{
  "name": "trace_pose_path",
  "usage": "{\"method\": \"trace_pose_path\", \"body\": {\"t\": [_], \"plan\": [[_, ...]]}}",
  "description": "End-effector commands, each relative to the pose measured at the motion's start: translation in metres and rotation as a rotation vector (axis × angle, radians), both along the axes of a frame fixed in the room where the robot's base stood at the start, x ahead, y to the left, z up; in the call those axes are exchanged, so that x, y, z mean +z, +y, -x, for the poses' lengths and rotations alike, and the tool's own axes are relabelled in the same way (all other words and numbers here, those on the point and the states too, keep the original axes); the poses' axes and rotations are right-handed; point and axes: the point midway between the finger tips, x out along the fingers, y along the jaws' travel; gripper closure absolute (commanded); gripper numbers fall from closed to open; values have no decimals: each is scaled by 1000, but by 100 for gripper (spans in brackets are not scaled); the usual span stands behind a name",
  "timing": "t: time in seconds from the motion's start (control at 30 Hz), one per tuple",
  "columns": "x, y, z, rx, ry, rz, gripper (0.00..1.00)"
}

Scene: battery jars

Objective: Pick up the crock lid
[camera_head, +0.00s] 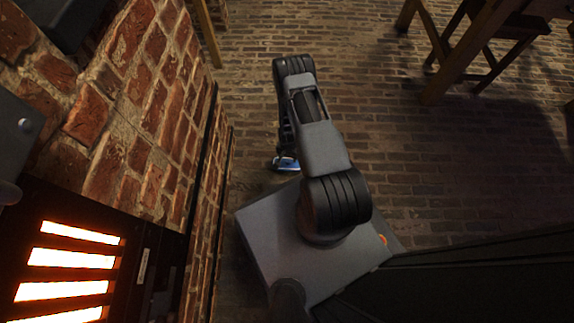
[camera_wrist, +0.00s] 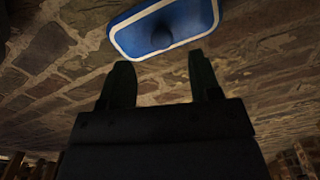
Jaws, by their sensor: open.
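The crock lid (camera_wrist: 190,22) is a blue slab with a white border and a small dark knob at its middle. In the wrist view it lies on the brick floor at the top of the picture, just beyond the fingertips. My gripper (camera_wrist: 160,75) is open and empty, with its two dark fingers apart and pointing toward the lid. In the head view a small blue and white part of the lid (camera_head: 286,164) shows on the floor beside my arm. My arm hides the rest of it, and the fingers are hard to make out there.
A brick wall (camera_head: 135,95) stands close on the left, with a glowing heater (camera_head: 70,260) at the lower left. Wooden furniture (camera_head: 470,50) stands at the upper right. The brick floor (camera_head: 390,140) right of my arm is clear.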

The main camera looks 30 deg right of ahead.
Motion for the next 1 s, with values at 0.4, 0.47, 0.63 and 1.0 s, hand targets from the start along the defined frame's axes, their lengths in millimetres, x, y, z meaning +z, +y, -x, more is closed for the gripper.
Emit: {"method": "trace_pose_path", "body": {"t": [0.4, 0.47, 0.63, 1.0], "plan": [[-49, 3, -2, 1, 1, 2, 43], [-50, 3, -2, 1, 1, 2, 43], [-49, 3, -2, 0, 0, 3, 43], [-49, 3, -2, 0, 0, 3, 72]]}}
